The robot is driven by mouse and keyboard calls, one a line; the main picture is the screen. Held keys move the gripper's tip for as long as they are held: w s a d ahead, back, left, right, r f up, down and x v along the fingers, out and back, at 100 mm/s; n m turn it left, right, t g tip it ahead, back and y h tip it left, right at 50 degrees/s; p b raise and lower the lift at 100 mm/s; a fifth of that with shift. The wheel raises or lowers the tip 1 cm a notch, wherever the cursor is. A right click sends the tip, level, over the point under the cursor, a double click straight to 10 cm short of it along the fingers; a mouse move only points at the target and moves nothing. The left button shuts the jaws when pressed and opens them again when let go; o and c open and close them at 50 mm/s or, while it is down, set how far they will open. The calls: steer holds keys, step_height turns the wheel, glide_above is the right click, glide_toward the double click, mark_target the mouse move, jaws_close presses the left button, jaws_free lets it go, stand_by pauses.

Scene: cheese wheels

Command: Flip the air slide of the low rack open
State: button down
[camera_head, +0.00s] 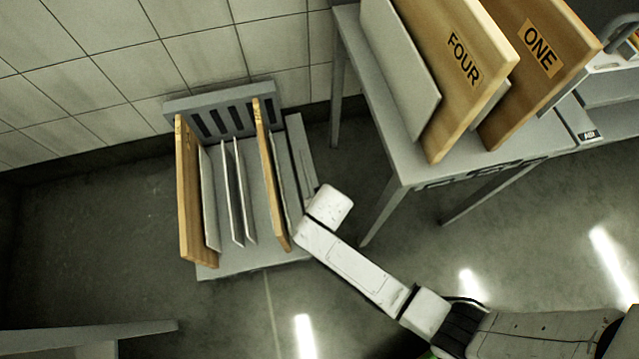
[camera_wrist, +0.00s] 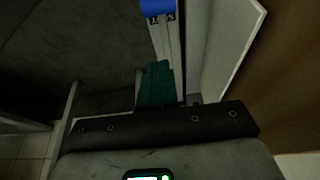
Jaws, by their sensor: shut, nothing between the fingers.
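The low rack (camera_head: 262,263) stands on the floor at the left in the head view, with a slatted grey back and upright boards and panels in it. My arm reaches its right side, where my wrist hides part of the rack. In the wrist view my gripper (camera_wrist: 158,85) has teal fingers, shut together and empty. Just beyond the fingertips is a pale strip (camera_wrist: 167,42) with two small dark marks, ending in a blue block (camera_wrist: 157,7). This may be the air slide; its position cannot be told. I cannot tell whether the fingertips touch the strip.
A pale panel (camera_wrist: 232,50) and a brown board (camera_wrist: 290,70) stand close right of my gripper in the wrist view. A taller table (camera_head: 400,165) with boards marked FOUR and ONE stands right of the rack. Open floor (camera_head: 90,240) lies left.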

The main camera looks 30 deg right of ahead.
steer(key=p+v, duration=0.2)
steer(key=v, duration=0.4)
steer(key=shift+w, duration=0.15)
stand_by(0.4)
